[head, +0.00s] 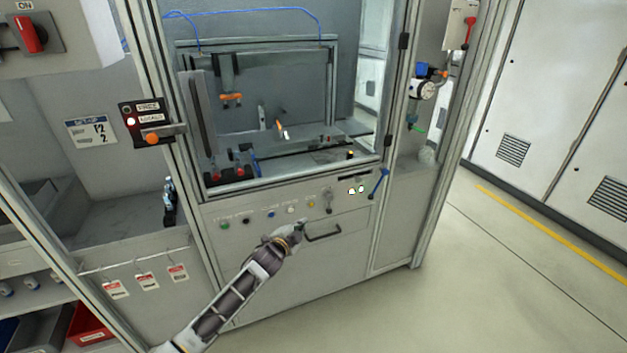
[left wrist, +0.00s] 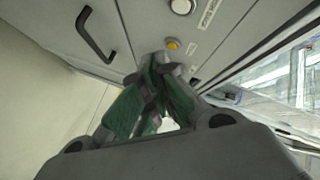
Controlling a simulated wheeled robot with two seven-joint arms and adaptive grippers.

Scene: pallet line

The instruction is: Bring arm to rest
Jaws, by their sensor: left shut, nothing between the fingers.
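My left arm comes in from the lower left of the head view. Its gripper (head: 298,229) is in front of the machine's control panel (head: 272,208), close to the row of buttons and just above and left of a dark drawer handle (head: 323,233). In the left wrist view the green-padded fingers (left wrist: 155,105) are together at the tips with nothing held. A yellow button (left wrist: 172,44) shows just beyond the tips; I cannot tell whether they touch it. My right gripper is in neither view.
The machine's window frame (head: 290,185) rises above the panel. A blue lever (head: 378,183) sticks out at the panel's right. A latch box (head: 146,122) with a red light is on the left post. Open floor (head: 490,285) lies to the right.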

